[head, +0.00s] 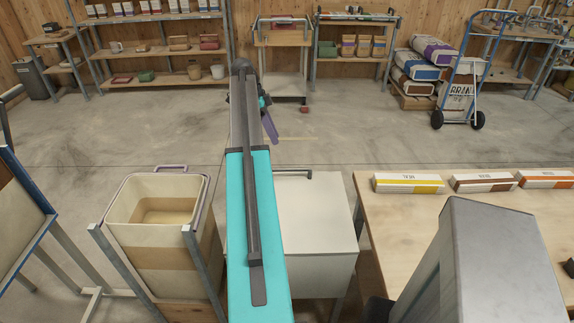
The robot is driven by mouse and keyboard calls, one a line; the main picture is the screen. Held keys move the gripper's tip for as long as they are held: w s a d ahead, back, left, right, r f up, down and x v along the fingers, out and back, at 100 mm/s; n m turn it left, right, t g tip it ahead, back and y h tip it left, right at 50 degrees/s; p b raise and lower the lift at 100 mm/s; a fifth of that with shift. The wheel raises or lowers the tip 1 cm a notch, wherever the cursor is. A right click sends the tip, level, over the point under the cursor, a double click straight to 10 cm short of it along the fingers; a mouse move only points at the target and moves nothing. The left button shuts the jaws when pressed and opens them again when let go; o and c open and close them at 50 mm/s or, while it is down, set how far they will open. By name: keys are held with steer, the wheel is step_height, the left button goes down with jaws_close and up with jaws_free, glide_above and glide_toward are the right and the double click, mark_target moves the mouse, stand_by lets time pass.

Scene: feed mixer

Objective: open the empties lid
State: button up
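A white box (320,230) stands in the middle, left of the wooden table. Its flat top, which looks like a closed lid (318,205), has a metal bar handle (296,173) along its far edge. No label shows, so I cannot tell for certain that this is the empties lid. My teal arm crosses in front of the box and hides its left part. My gripper (268,122) is at the far end of the arm, above the floor beyond the box and apart from the handle. Its dark purple finger part shows, but its opening is hidden.
A cream open bin (136,238) in a metal frame stands left of the box. The wooden table (420,225) at right carries yellow, brown and orange packs (407,184). Shelves, a cart and a sack trolley (462,90) stand at the back. The floor between is clear.

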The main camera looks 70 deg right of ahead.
steer(key=shift+p+x, duration=1.6)
steer(key=shift+x, duration=5.05)
steer(key=shift+c, duration=0.2)
jaws_close()
steer(key=shift+w+a+f, duration=0.1)
steer(key=shift+a, duration=0.1)
